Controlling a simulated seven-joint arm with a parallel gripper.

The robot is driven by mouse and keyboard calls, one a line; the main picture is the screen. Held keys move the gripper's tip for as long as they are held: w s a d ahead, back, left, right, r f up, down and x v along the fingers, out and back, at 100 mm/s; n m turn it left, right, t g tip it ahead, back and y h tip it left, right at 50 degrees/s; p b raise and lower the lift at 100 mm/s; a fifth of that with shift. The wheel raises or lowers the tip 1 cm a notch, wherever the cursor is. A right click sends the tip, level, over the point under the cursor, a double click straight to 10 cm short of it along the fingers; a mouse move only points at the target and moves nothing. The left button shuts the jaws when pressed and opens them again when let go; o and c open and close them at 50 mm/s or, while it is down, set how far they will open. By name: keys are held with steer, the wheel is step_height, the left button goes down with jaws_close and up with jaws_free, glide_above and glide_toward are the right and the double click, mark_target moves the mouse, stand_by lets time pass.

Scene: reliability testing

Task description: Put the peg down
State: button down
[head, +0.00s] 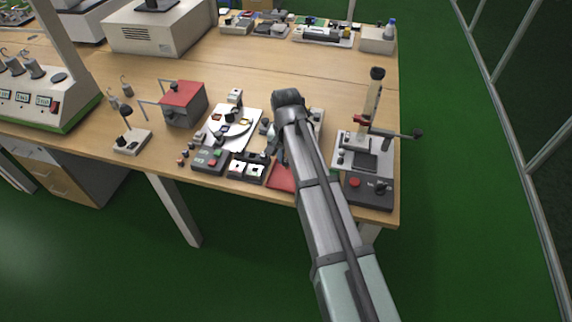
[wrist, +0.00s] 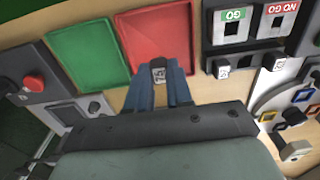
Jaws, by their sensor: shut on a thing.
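My gripper (wrist: 160,84) shows in the wrist view with its two blue-grey fingers shut on a small peg. The peg (wrist: 159,71) has a pale, marked end that sticks out at the fingertips, and the rest of it is hidden between the fingers. It appears over the near edge of a red tray (wrist: 156,25); I cannot tell whether it touches. A green tray (wrist: 88,50) lies beside the red one.
A GO and NO GO gauge block (wrist: 247,28) stands right of the red tray in the wrist view. A round white dial fixture (head: 230,127) and a lever press (head: 372,120) flank my arm in the head view.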

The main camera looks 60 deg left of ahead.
mark_target(286, 160)
steer(key=shift+f, duration=1.85)
steer(key=c, duration=1)
jaws_free()
step_height(286, 160, up, 12)
steer(key=shift+r, duration=0.1)
